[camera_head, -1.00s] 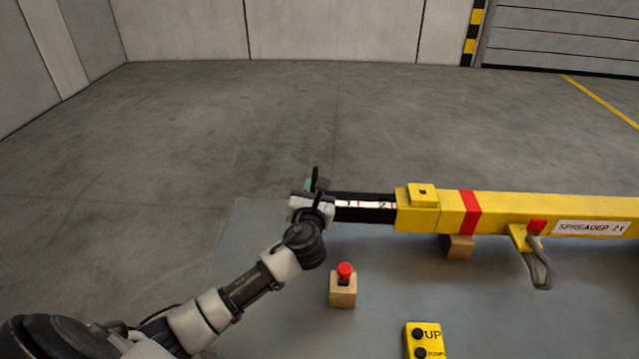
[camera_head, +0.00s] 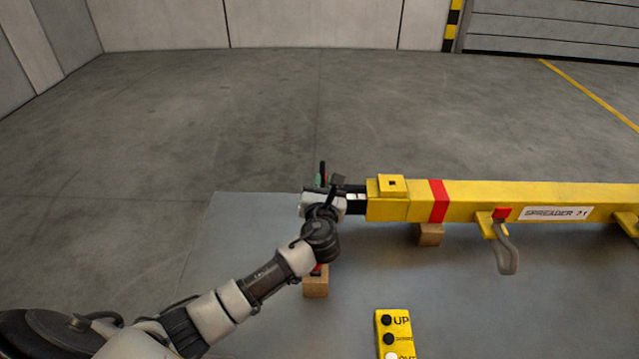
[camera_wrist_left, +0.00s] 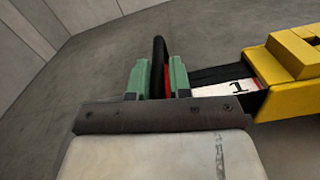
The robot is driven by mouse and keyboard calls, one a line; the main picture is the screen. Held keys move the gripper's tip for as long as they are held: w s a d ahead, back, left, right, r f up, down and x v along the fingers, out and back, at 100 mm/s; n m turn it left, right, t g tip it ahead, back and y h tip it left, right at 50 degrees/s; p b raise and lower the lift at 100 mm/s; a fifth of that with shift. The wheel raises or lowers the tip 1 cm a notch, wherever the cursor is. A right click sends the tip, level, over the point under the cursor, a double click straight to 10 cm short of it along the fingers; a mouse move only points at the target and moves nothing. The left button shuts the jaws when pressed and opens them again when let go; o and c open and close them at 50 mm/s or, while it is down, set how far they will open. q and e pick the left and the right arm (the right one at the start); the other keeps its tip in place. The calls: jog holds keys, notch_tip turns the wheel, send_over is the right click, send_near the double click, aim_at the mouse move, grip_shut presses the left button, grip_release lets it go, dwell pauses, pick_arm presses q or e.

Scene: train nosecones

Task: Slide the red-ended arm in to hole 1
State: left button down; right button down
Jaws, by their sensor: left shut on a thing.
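The black sliding arm (camera_head: 355,203) sticks a short way out of the left end of the yellow spreader beam (camera_head: 470,202). In the left wrist view a white strip with the number 1 (camera_wrist_left: 238,88) shows on the arm, right beside the mouth of the yellow beam (camera_wrist_left: 285,75). My left gripper (camera_head: 324,182) is at the arm's outer end. In the left wrist view its green-padded fingers (camera_wrist_left: 160,80) are shut on a black upright part with red (camera_wrist_left: 167,78) between them. My right gripper is in neither view.
A yellow block with a small hole (camera_head: 391,186) sits on top of the beam's end. A wooden block (camera_head: 316,286) with a red-topped pin, mostly hidden by my arm, stands in front. A yellow button box (camera_head: 393,335) lies nearer. Another wooden block (camera_head: 430,234) is under the beam.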

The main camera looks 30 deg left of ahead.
pick_arm(q)
jog(key=c, duration=1.2)
grip_release()
jog(key=shift+d, duration=0.25)
jog(key=shift+o, duration=0.4)
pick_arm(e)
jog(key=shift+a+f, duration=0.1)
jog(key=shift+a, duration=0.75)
pick_arm(q)
jog(key=shift+s+f, duration=0.1)
jog(key=shift+s, duration=0.25)
jog(key=v, duration=1)
jog(key=shift+b, duration=0.45)
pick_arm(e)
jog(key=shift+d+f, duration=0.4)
pick_arm(q)
jog(key=shift+d, duration=0.15)
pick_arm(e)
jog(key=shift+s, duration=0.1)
